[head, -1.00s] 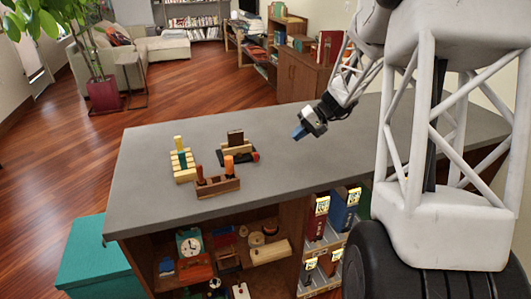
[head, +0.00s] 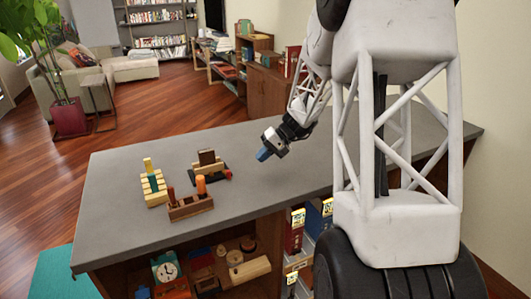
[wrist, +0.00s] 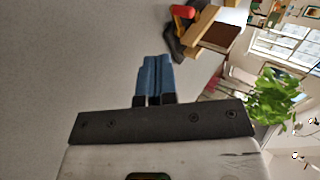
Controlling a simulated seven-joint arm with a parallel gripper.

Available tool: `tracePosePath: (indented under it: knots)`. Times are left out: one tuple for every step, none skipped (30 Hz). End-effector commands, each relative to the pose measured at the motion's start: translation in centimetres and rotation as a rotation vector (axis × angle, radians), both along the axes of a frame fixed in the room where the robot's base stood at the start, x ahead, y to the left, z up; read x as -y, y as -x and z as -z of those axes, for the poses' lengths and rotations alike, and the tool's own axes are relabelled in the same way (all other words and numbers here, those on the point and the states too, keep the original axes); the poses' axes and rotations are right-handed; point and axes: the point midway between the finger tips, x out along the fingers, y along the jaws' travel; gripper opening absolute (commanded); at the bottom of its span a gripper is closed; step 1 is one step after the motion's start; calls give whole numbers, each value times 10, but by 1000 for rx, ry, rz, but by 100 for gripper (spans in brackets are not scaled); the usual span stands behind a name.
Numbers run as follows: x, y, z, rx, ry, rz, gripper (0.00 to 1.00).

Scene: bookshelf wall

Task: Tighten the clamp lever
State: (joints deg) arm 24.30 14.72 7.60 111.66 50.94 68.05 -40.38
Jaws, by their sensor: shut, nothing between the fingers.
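A fixture with a black base (head: 221,181), a light wood bar and a dark brown block (head: 207,157) stands on the grey counter. A red-tipped part (head: 228,174) at its right end looks like the clamp lever. In the wrist view the red part (wrist: 183,12) shows at the top edge, partly cut off, beside the black base and brown block (wrist: 220,37). My gripper (head: 263,154) has blue fingers, pressed together and empty. It is above the counter, right of the fixture and apart from it. The fingers (wrist: 155,77) also show in the wrist view.
Left of the fixture, a light wood rack (head: 155,190) with a yellow and teal piece stands on the counter (head: 110,215). The counter right of my gripper is clear. Shelves below hold a clock and books.

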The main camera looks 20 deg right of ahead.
Motion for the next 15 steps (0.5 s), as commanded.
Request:
tracePosePath:
  knots:
    - [-6, -1, 5, -2, -1, -1, 0]
    - [-9, -2, 8, -2, -1, -1, 0]
    - [-13, -3, 12, -2, -2, -2, 0]
    - [-17, -3, 16, -3, -1, -2, 0]
    - [-20, -4, 19, -3, -1, -2, 0]
    - [-25, -5, 24, -3, -1, -1, 0]
    - [-28, -6, 27, -3, -2, -1, 0]
    - [-31, -7, 30, -3, -2, -1, 0]
    - [-35, -8, 34, -2, -1, -1, 0]
    - [-39, -9, 37, -1, 0, -1, 0]
    - [-42, -10, 40, -2, 0, -2, 0]
    - [-47, -11, 44, -2, 0, -2, 0]
    - [-50, -11, 47, -2, -2, -2, 0]
    - [-54, -12, 46, -1, 0, -1, 0]
    - [-58, -14, 45, 0, 0, -1, 0]
